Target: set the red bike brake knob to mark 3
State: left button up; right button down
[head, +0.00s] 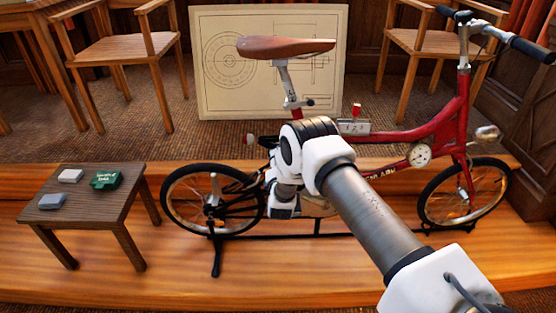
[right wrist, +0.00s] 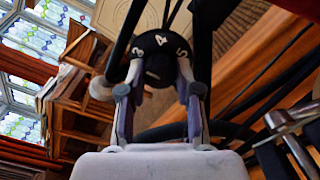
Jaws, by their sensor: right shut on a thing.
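The red bike (head: 440,128) stands on a black stand on the wooden platform. Its black brake knob (right wrist: 154,72) shows in the right wrist view, with white marks 3, 4 and 5 on the dark dial around its top; 4 is near the top middle. A short white line is on the knob's face, but I cannot tell exactly which mark it points to. My right gripper (right wrist: 155,92) is shut on the knob, one finger on each side. In the head view my right arm covers the knob and fingertips. My left gripper is not in view.
A small red knob (head: 356,109) with a scale plate sits on the bike frame, and a white round dial (head: 420,155) is further right. Chairs and a drawing board (head: 225,95) stand behind.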

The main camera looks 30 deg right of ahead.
jog(key=c, duration=0.8)
grip_release()
jog(key=v, duration=1.2)
jog(key=shift+f, duration=0.1)
